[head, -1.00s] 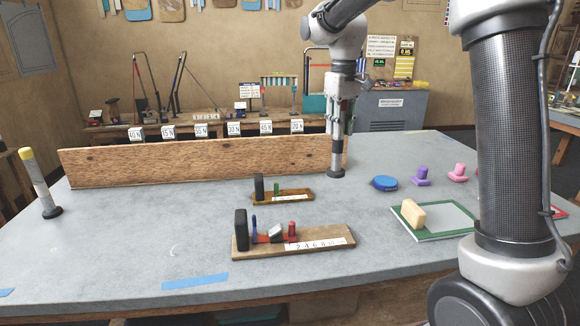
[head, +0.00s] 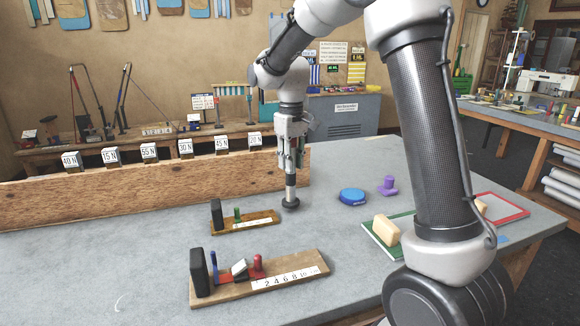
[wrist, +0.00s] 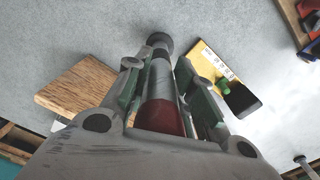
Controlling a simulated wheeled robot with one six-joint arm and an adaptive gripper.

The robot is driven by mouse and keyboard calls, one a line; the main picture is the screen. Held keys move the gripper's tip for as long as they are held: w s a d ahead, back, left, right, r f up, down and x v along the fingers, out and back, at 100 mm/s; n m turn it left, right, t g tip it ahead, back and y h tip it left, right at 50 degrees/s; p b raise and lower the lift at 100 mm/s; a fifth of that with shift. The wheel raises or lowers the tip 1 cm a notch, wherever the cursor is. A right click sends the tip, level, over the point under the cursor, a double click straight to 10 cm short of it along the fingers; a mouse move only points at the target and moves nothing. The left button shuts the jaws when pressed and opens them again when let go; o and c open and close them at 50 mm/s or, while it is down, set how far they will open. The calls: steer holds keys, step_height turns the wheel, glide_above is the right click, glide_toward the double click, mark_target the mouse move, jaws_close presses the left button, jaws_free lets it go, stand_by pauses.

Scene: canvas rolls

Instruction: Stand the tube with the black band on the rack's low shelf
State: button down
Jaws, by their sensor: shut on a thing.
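My gripper (head: 289,165) points down over the grey table and is shut on a slim grey tube (head: 290,186). The tube is upright, its dark round foot at or just above the tabletop; I cannot tell whether it touches. In the wrist view the tube (wrist: 160,82) lies between the two fingers, with a dark red near end and a dark band close to its foot. At the right of the head view, several pale rolls (head: 565,187) lie on a low shelf under a side bench. I cannot tell whether this is the rack.
A long plank (head: 130,190) stands upright behind.

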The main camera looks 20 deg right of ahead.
steer(key=shift+f, duration=0.85)
steer(key=c, duration=1.2)
jaws_free()
